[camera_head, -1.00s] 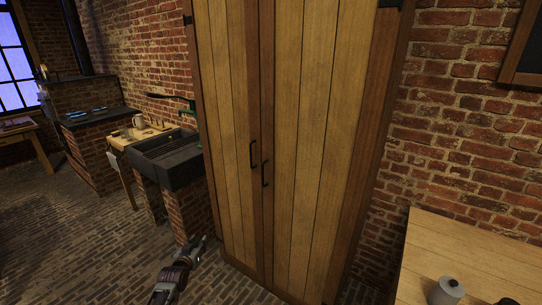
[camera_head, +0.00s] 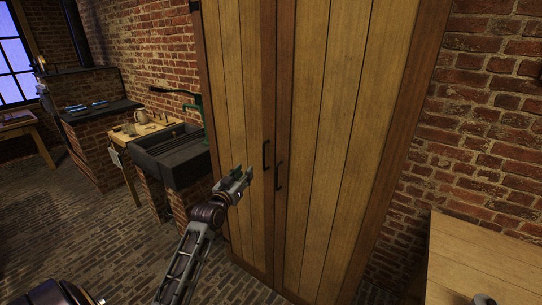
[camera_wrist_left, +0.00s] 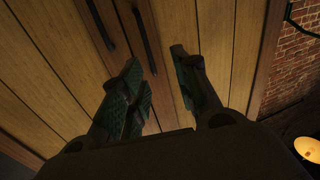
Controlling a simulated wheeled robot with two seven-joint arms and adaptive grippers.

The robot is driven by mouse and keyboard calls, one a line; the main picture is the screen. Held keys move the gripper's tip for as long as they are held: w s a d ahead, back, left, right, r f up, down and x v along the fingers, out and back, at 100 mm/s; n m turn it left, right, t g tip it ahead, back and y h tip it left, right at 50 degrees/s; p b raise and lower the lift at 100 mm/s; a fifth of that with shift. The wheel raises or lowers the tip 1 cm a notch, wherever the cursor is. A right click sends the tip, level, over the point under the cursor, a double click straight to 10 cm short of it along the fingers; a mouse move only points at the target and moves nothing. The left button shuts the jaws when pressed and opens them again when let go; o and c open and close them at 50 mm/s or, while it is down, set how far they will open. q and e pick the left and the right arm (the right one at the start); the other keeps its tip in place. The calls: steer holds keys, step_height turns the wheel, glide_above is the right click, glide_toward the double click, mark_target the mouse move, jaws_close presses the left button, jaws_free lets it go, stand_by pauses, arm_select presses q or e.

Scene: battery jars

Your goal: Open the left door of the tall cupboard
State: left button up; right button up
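The tall cupboard has two closed plank doors in dark frames. Its left door (camera_head: 232,100) has a black bar handle (camera_head: 265,155) near the middle seam. The right door (camera_head: 325,130) has a similar handle (camera_head: 279,176) beside it. My left gripper (camera_head: 245,174) is in front of the left door, just left of and slightly below its handle. In the left wrist view the left gripper (camera_wrist_left: 165,82) has its fingers apart with nothing between them. That view looks turned over, and the left door's handle (camera_wrist_left: 146,38) lies beyond the fingertips. My right gripper is not in view.
A dark sink (camera_head: 170,155) on brick supports, with a green pump (camera_head: 204,105), stands left of the cupboard. A wooden table (camera_head: 480,260) with a grey lidded jar (camera_head: 483,299) is at the lower right. Brick floor (camera_head: 100,235) is free at the left.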

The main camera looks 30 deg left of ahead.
arm_select(q)
steer(key=shift+w+d+r+m+h, duration=0.2)
steer(key=shift+d+m+h, duration=0.1)
steer(key=shift+d, duration=0.15)
steer(key=shift+w+d+r+m+h, duration=0.2)
steer(key=shift+d+m, duration=0.1)
steer(key=shift+d, duration=0.1)
steer(key=shift+f, duration=0.15)
steer(key=shift+w, duration=0.1)
steer(key=p, duration=0.2)
glide_above(264, 168)
steer(key=shift+w+a, duration=0.15)
steer(key=shift+w, duration=0.1)
stand_by(0.9)
